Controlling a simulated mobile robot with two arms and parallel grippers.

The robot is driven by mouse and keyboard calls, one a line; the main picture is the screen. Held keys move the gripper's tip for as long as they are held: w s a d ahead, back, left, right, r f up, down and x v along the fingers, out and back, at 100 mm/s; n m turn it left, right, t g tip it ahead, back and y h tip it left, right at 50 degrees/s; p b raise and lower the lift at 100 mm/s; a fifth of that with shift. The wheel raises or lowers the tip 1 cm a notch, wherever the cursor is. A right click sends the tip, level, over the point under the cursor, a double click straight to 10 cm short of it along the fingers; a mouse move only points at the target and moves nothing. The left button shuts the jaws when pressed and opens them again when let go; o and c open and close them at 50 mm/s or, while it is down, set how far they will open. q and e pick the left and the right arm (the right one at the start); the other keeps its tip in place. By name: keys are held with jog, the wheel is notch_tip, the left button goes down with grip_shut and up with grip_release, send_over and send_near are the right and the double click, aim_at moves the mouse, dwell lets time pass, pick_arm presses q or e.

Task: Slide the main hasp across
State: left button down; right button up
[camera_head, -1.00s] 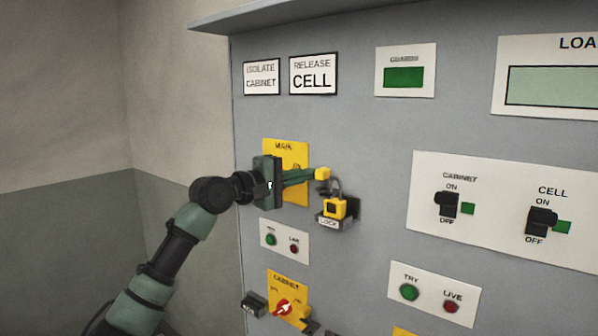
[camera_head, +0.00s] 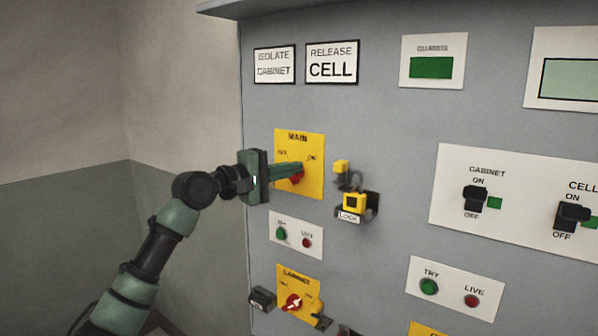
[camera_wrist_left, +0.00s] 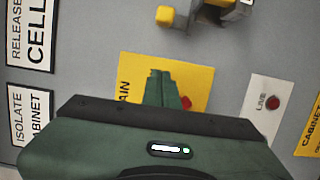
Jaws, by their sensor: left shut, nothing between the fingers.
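The yellow MAIN plate (camera_head: 312,180) is on the grey cabinet front, with a red switch handle (camera_head: 297,178) partly hidden by my fingers. The main hasp, with a yellow tab (camera_head: 341,166) on a dark bracket, stands right of the plate. In the left wrist view the yellow tab (camera_wrist_left: 165,15) shows at the top. My left gripper (camera_head: 301,167) is shut and empty in front of the plate, its tips left of the tab and apart from it. Its fingers (camera_wrist_left: 162,88) cover part of the plate in the wrist view. My right gripper is not in view.
A yellow padlock (camera_head: 354,202) sits on the LOCK holder (camera_head: 366,209) just below the hasp. Below MAIN are a TRY/LIVE lamp plate (camera_head: 294,236) and the yellow CABINET plate (camera_head: 298,288). Switch panels lie to the right. The panel above MAIN is flat.

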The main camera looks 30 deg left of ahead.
pick_arm(q)
jog(key=s+b, duration=0.3)
jog(key=s, duration=0.3)
jog(key=shift+s+a+r, duration=0.2)
jog(key=shift+s+a, duration=0.05)
jog(key=shift+a, duration=0.05)
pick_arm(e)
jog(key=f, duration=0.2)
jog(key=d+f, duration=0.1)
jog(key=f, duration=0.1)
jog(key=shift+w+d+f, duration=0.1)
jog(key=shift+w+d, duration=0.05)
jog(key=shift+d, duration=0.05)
pick_arm(q)
jog(key=shift+a, duration=0.1)
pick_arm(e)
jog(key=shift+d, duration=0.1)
